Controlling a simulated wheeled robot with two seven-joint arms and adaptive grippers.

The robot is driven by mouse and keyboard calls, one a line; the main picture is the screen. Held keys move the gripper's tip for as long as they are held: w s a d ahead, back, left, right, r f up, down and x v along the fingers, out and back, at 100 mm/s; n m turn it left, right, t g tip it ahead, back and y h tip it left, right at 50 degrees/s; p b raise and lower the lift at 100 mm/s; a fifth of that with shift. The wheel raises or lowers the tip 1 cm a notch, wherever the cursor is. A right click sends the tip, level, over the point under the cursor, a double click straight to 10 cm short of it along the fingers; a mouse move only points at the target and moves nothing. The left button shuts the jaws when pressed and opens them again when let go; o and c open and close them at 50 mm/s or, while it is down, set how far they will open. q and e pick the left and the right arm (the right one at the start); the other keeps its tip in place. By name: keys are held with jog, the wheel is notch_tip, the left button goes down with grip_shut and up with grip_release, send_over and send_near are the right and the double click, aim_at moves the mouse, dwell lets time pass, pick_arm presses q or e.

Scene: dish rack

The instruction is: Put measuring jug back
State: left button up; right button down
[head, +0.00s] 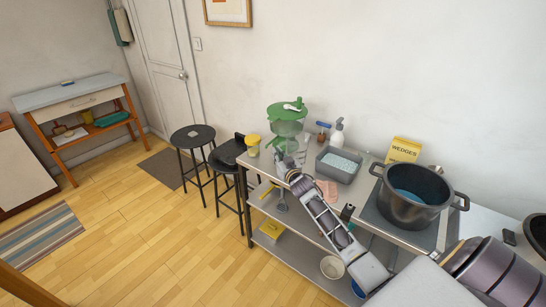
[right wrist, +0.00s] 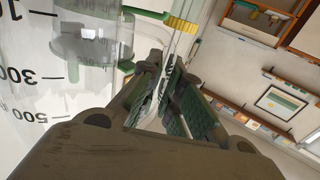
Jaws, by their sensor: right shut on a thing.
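The clear measuring jug (right wrist: 28,85), with dark volume marks, fills the left of the right wrist view. My right gripper (right wrist: 170,90) is beside it, its fingers shut on a thin pale part that looks like the jug's handle. In the head view my right gripper (head: 291,174) is over the left end of the metal table, by the green-lidded clear container. The jug is small and see-through there, and its outline is hard to make out. Whether its base touches the table cannot be told. My left gripper is not in view.
The metal table (head: 262,169) holds a green-lidded container (head: 287,122), a yellow-lidded jar (head: 252,145), a grey basin (head: 322,166), a spray bottle (head: 338,133), a yellow WEDGES box (head: 404,150) and a large dark pot (head: 414,212). Two black stools (head: 193,136) stand left of it.

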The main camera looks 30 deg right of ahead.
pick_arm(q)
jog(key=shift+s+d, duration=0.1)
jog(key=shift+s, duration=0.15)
pick_arm(e)
jog(key=shift+r, duration=0.1)
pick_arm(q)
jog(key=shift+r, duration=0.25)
